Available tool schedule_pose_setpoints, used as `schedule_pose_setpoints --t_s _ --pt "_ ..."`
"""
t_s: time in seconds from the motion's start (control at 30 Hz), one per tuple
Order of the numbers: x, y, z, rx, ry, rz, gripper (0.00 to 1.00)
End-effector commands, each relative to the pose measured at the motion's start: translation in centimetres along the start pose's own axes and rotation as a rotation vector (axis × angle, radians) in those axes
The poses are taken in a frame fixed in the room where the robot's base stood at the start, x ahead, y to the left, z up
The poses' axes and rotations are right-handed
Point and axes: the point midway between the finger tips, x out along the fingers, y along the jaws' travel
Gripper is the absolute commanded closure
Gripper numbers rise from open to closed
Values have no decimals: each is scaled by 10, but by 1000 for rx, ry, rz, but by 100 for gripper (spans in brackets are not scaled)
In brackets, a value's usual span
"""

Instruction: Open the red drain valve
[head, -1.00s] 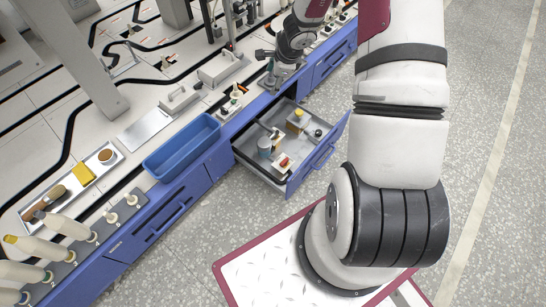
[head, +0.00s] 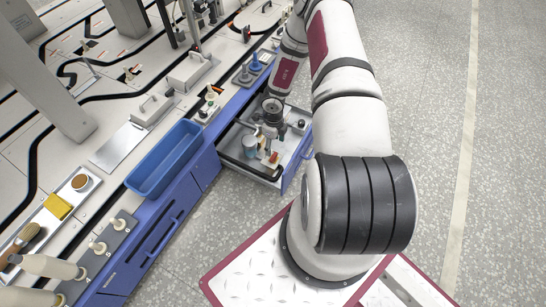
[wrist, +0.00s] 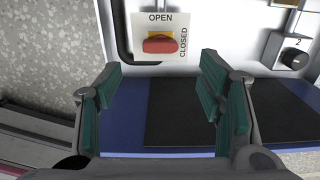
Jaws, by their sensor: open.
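The red drain valve handle (wrist: 160,45) shows in the wrist view on a yellow base. It lies crosswise on a white plate (wrist: 142,22) marked OPEN at the top and CLOSED along the right side, with the handle lying level with the CLOSED word. In the head view a small red part (head: 273,157) shows in the open drawer (head: 288,170). My gripper (wrist: 162,88) is open and empty, its green-padded fingers on either side and short of the handle, not touching it. In the head view my gripper (head: 266,132) is down over the drawer, partly hiding its contents.
A black knob (wrist: 293,58) by the number 2 lies right of the valve. A blue bin (head: 165,160) stands on the bench left of the drawer. Other bench tools lie farther left.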

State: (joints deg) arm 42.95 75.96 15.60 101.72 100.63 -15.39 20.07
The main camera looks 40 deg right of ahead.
Motion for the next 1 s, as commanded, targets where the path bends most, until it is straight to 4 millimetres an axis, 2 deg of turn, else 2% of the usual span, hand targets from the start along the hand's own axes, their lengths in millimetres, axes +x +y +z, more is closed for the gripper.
schedule_pose_setpoints --t_s 0.03,0.1,0.4,0.6,0.87,1.0 --pt "14 0 0 -1 1 0 38" --pt "28 0 0 -1 2 0 38" --pt "71 0 0 -1 0 -1 38" --pt "80 -1 0 -2 0 -1 38" --pt "80 -1 0 -2 -1 -1 38" --pt "80 -1 0 -1 -1 -1 70"
